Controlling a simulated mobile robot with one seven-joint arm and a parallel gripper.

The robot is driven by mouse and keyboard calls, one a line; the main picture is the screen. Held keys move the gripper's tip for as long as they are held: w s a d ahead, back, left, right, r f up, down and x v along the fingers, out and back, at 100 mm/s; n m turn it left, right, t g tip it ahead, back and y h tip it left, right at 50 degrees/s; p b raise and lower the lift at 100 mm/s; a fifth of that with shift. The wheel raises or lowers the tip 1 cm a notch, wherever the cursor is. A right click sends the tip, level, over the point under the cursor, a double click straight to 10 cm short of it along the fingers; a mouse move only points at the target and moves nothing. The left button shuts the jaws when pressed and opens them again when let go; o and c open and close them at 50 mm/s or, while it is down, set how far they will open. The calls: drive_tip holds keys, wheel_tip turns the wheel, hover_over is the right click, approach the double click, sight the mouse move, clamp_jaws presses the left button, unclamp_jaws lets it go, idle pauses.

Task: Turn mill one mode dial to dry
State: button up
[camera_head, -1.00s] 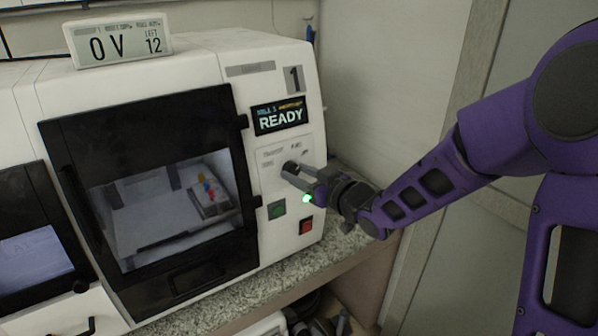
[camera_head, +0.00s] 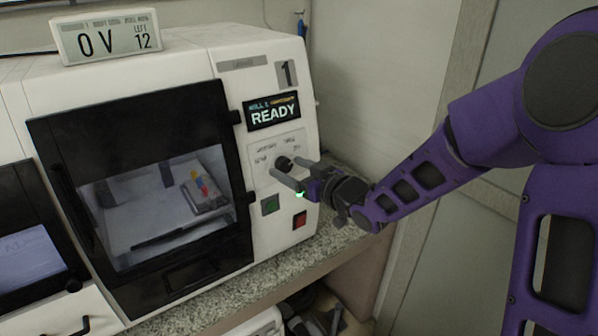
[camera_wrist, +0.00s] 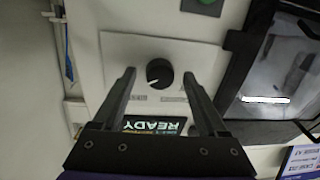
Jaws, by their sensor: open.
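Mill one (camera_head: 232,62) is the white machine marked with a large 1, and its screen (camera_head: 272,111) reads READY. Its black round mode dial (camera_head: 284,163) sits on a light panel below the screen. The dial also shows in the wrist view (camera_wrist: 159,73), with a pale mark on its face; the small labels around it are too blurred to read. My gripper (camera_head: 288,177) is open in front of the panel. In the wrist view its two fingers (camera_wrist: 157,78) stand apart on either side of the dial, with gaps to it.
A green button (camera_head: 270,204) and a red button (camera_head: 300,219) sit below the dial. A dark-framed door with a window (camera_head: 150,190) is left of the panel. A display (camera_head: 105,38) stands on top. A granite counter (camera_head: 255,277) runs beneath.

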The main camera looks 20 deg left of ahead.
drive_tip(key=v, duration=1.7)
drive_tip(key=shift+d+p, duration=0.2)
drive_tip(key=shift+p, duration=0.1)
